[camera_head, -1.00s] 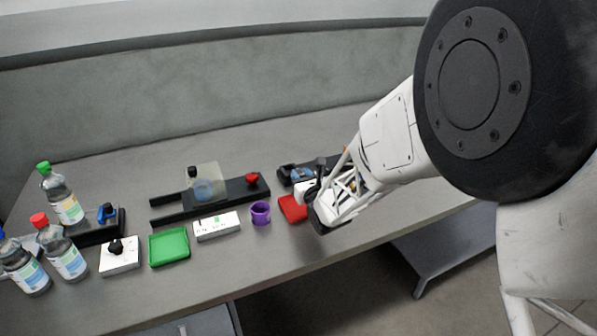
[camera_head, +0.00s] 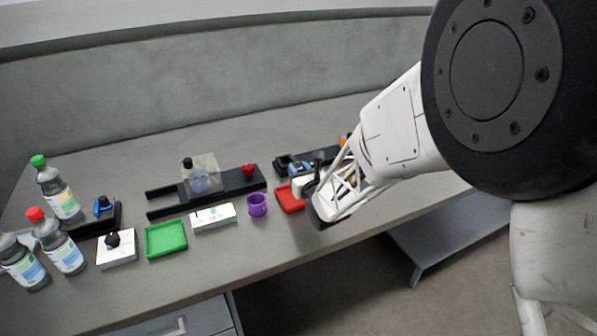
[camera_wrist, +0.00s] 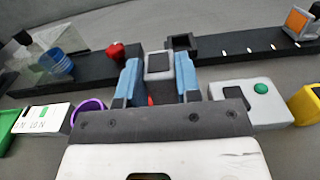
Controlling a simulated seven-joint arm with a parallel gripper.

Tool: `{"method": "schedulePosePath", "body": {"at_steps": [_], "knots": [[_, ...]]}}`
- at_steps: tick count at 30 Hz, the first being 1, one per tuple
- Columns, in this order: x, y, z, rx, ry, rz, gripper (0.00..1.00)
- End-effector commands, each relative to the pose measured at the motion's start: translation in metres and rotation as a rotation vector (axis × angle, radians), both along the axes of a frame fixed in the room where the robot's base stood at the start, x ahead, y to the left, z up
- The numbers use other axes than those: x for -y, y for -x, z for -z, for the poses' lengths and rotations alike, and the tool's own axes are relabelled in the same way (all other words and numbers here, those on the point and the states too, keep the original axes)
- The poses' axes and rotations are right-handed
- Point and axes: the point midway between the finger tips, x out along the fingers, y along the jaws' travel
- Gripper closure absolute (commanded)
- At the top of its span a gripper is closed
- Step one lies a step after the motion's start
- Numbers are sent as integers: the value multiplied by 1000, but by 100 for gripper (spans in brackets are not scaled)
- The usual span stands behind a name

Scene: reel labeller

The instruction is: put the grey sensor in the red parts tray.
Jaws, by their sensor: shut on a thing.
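The grey sensor (camera_wrist: 158,65) is a small block with a dark face, held between the blue fingers of my gripper (camera_wrist: 159,80) in the wrist view. The red parts tray (camera_head: 290,199) lies on the bench in the head view, partly hidden behind my gripper (camera_head: 301,168). In the wrist view only a sliver of red (camera_wrist: 151,100) shows between the fingers, below the sensor. The sensor appears to be above or close by the tray; I cannot tell the height. The sensor cannot be made out clearly in the head view.
A purple cup (camera_head: 257,204) stands left of the red tray, then a white box (camera_head: 213,218) and a green tray (camera_head: 166,240). A black fixture with a red knob (camera_head: 248,171) lies behind. A grey box with a green button (camera_wrist: 250,97) is right of my gripper.

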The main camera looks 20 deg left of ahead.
Motion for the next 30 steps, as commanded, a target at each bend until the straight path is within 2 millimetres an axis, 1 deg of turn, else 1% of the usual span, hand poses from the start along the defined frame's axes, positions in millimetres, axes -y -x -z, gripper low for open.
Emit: {"method": "schedulePosePath", "body": {"at_steps": [8, 14, 30], "knots": [[4, 7, 0, 0, 0, 0, 93], [14, 23, 0, 1, -1, 0, 93], [59, 96, 7, 0, 0, 0, 93]]}}
